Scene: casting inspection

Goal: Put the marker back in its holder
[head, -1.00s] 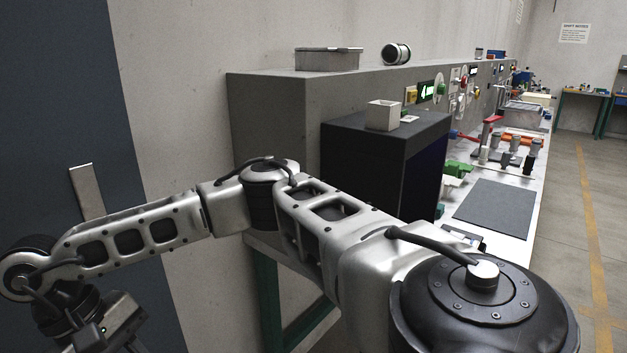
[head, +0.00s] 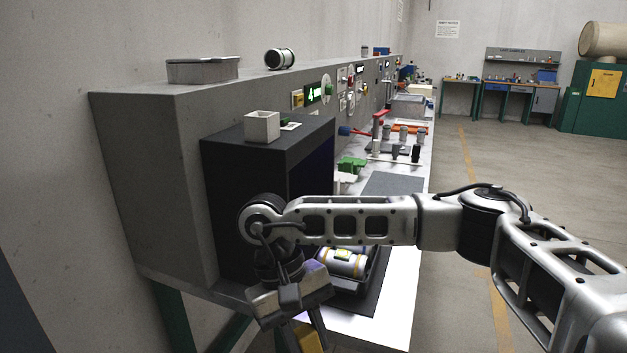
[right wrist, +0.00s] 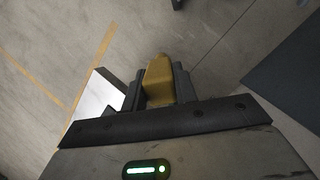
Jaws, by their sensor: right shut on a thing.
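My right gripper (head: 304,325) hangs at the bottom of the head view, in front of the bench's near end. It is shut on a yellow object, which I take to be the marker (head: 309,342). The right wrist view shows the yellow marker (right wrist: 158,82) between the fingers of the right gripper (right wrist: 157,90), with floor beyond it. A small white square open-topped cup (head: 262,126), which looks like the holder, stands on the black box (head: 240,160), above and left of the gripper. No marker shows in the cup. My left gripper is not in view.
A silver cylinder with yellow bands (head: 343,262) lies in a dark tray behind my right forearm. A grey panel (head: 140,180) with a metal tin (head: 203,69) on top stands behind the black box. Green and red tools sit farther along the bench. The floor at right is clear.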

